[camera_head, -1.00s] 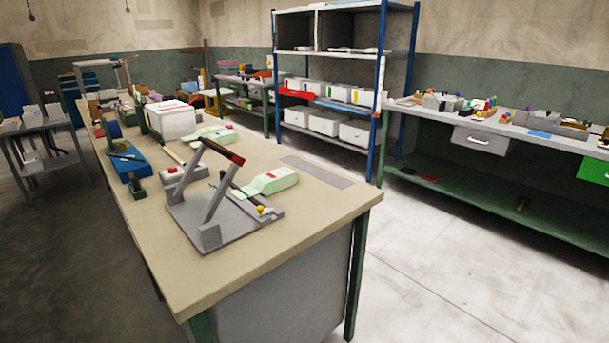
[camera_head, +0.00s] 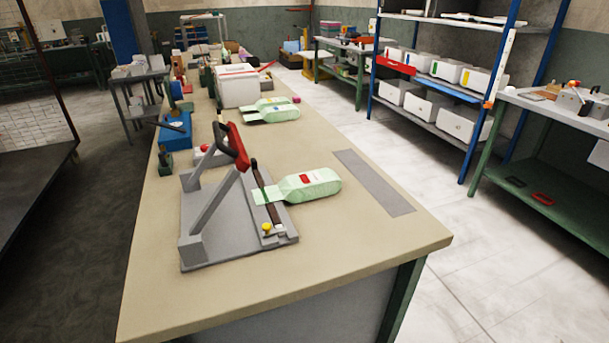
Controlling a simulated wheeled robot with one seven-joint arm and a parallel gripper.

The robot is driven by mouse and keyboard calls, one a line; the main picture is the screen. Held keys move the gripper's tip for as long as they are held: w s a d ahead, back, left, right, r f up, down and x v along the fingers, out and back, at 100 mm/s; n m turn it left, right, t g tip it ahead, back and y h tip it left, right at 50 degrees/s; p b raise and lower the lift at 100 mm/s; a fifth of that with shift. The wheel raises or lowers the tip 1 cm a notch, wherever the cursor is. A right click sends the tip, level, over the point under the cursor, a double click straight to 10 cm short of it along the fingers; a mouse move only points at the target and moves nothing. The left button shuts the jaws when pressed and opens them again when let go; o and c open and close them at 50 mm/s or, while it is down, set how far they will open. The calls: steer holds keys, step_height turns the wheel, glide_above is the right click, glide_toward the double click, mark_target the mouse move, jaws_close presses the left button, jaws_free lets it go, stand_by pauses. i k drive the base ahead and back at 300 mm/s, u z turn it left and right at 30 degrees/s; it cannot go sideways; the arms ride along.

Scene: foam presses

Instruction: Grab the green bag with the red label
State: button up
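A pale green bag (camera_head: 312,183) with a red label lies on its side on the workbench. Its flat left end lies over the bed of a grey press (camera_head: 212,247) that has a raised arm with a red and black handle. My gripper is not in view.
The workbench (camera_head: 315,262) has a clear front right area with a grey strip (camera_head: 375,182). A white box (camera_head: 238,87) and a blue tool (camera_head: 175,132) stand on it. Open floor (camera_head: 480,265) lies to the right, before a shelf rack (camera_head: 425,105) and a side bench.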

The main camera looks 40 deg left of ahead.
mark_target(301, 188)
steer(key=u, duration=0.5)
steer(key=i, duration=1)
steer(key=u, duration=1)
steer(key=i, duration=0.35)
steer(key=u, duration=0.1)
